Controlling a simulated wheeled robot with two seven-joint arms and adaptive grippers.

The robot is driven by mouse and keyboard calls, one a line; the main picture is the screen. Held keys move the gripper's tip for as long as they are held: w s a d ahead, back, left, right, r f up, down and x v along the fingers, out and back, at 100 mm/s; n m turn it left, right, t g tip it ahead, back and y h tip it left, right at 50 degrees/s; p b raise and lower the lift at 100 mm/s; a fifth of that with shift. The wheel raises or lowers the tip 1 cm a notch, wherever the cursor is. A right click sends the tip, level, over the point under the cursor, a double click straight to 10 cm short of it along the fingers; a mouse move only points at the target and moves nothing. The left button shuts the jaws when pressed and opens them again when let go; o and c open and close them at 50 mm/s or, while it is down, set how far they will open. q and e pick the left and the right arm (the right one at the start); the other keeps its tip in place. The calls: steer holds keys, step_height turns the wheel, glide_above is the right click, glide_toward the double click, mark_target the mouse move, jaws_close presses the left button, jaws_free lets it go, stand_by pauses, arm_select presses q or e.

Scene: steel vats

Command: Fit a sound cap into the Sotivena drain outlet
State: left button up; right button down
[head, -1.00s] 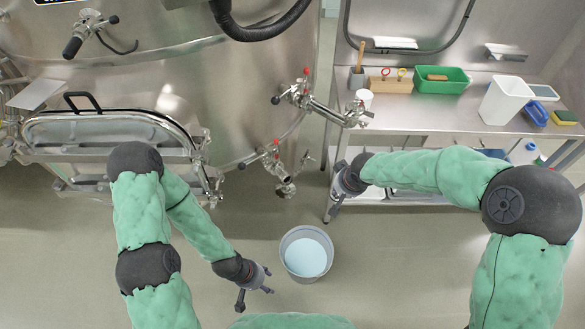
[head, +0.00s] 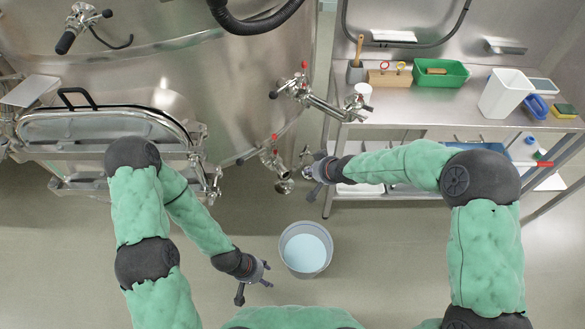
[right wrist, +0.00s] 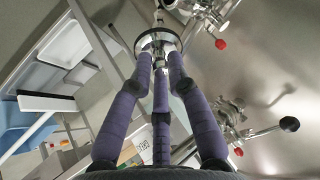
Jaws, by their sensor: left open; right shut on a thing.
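My right gripper (head: 312,171) is shut on a round, shiny steel piece (right wrist: 158,40), which looks like a cap. In the right wrist view the purple fingers (right wrist: 160,68) close around its rim; its condition cannot be told. In the head view this gripper is just right of the lower steel outlet (head: 284,186), apart from it. That outlet hangs below a red-tipped valve (head: 271,156) on the vat. A higher outlet pipe (head: 325,104) also has a red-tipped valve. No name label is readable at either outlet. My left gripper (head: 253,284) is open and empty, low, left of the bucket.
A grey bucket (head: 284,232) with pale blue contents stands on the floor below the outlets. A steel bench (head: 425,112) at right holds a green tray (head: 455,68), a wooden block (head: 388,78) and a white container (head: 503,95). Its lower shelf lies close behind my right arm.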

steer(key=shift+w+a+f+t+y, duration=0.3)
steer(key=shift+w+a+f+y, duration=0.15)
steer(key=shift+w+a, duration=0.25)
steer(key=w+a+f+m+t+y+b, duration=0.1)
steer(key=w+a+f+m+t+y, duration=0.2)
steer(key=t, duration=0.7)
steer(key=shift+w+a+f+m+t+y+b, duration=0.35)
steer(key=shift+a+f+y, duration=0.3)
steer(key=shift+a, duration=0.6)
steer(key=shift+d+f, duration=0.1)
steer(key=shift+f+b, duration=2.85)
steer(key=shift+f, duration=0.05)
steer(key=shift+s+n+y+b, duration=0.1)
steer(key=shift+n+y+b, duration=0.2)
steer(key=shift+n+b, duration=0.2)
steer(key=shift+f+b, duration=1.1)
steer(key=shift+f, duration=0.05)
